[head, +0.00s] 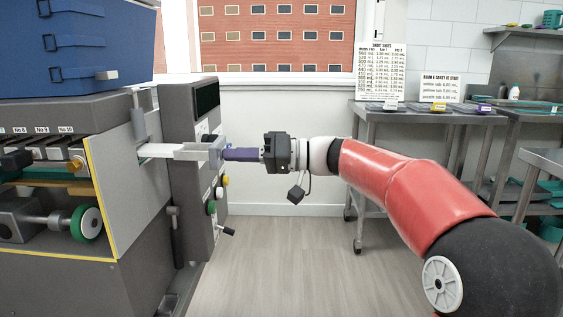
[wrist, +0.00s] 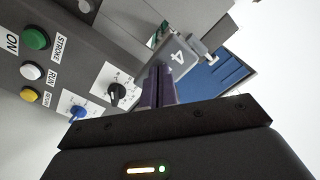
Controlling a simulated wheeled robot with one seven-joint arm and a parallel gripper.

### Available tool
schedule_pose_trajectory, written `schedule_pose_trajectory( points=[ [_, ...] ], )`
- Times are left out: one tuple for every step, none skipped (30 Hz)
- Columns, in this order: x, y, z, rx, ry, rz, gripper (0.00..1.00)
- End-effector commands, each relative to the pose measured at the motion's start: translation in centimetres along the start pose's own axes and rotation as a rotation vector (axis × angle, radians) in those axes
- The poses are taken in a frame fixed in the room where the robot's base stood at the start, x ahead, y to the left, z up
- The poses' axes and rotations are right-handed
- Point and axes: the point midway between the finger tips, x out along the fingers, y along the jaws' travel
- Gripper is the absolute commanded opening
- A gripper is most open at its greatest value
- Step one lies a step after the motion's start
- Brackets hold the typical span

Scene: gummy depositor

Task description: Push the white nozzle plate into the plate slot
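The white nozzle plate (head: 182,151) lies level at the side of the grey machine, its left part at the opening in the light side panel. The plate slot (head: 141,151) is mostly hidden by the panel and plate. In the wrist view the plate's outer end (wrist: 179,58) carries a "4". My gripper (head: 226,154) comes from the right, and its purple fingers meet the plate's outer end. In the wrist view the fingers (wrist: 156,82) are close together and appear shut on that end. The exact contact at the tips is partly hidden.
The machine's control column (head: 207,110) stands close behind the plate, with buttons and knobs (wrist: 34,40) near my fingers. A blue hopper (head: 75,48) is above. Steel tables (head: 430,112) stand at the right. The floor (head: 290,260) below my arm is clear.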

Motion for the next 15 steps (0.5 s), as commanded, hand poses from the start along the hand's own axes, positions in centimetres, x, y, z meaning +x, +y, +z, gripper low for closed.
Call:
schedule_pose_trajectory(
  points=[
    [0.2, 0.0, 0.1, 0.001, -0.001, -0.001, 0.00],
    [0.3, 0.0, 0.1, 0.001, -0.001, -0.001, 0.00],
    [0.4, 0.0, 0.1, 0.001, -0.001, -0.001, 0.00],
    [0.5, 0.0, 0.1, 0.001, -0.001, -0.001, 0.00],
    [0.5, 0.0, 0.1, 0.000, -0.001, -0.001, 0.00],
    [0.6, 0.0, 0.1, 0.000, -0.001, -0.001, 0.00],
    [0.7, 0.0, 0.1, 0.000, -0.001, -0.001, 0.00],
    [0.8, 0.0, 0.1, 0.000, -0.001, -0.001, 0.00],
    [0.8, 0.0, 0.1, 0.000, -0.001, -0.001, 0.00],
    [0.9, 0.0, 0.1, 0.000, -0.001, -0.001, 0.00],
    [1.0, 0.0, 0.1, 0.000, -0.001, -0.001, 0.00],
    [1.1, 0.0, 0.1, 0.000, -0.001, -0.001, 0.00],
    [1.1, 0.0, 0.0, 0.000, -0.001, -0.001, 0.00],
    [1.2, 0.0, 0.0, 0.000, -0.001, -0.001, 0.00],
    [1.3, 0.0, 0.0, 0.000, -0.001, 0.000, 0.00]
  ],
)
